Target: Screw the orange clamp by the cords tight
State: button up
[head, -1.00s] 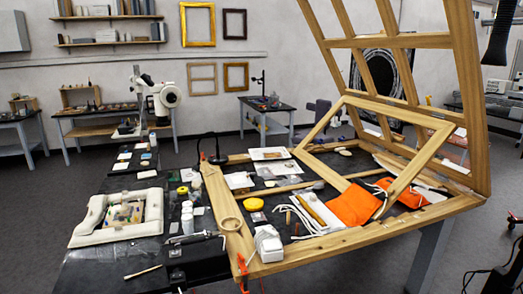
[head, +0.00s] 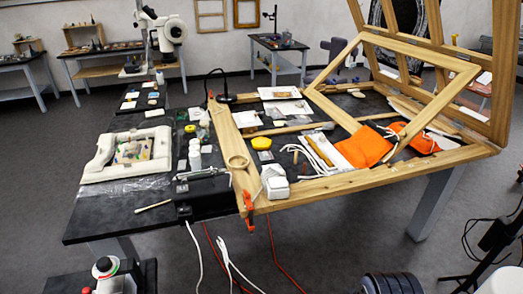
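An orange clamp (head: 250,209) with dark parts sits at the near left corner of a large wooden frame (head: 330,187), on the table's front edge. It appears upright, reaching from the frame down past the table edge. My gripper is not in view.
A white block-like item (head: 275,184) lies right of the clamp. A black box (head: 203,197) stands to its left. Orange cloths (head: 364,147) lie farther right. Grey floor (head: 330,240) lies open in front.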

aim_at(247, 195)
jog(key=i+j+u, duration=0.15)
jog(key=i+u, duration=0.2)
jog(key=i, duration=0.15)
jog(key=i+u, duration=0.3)
jog(key=i, duration=0.15)
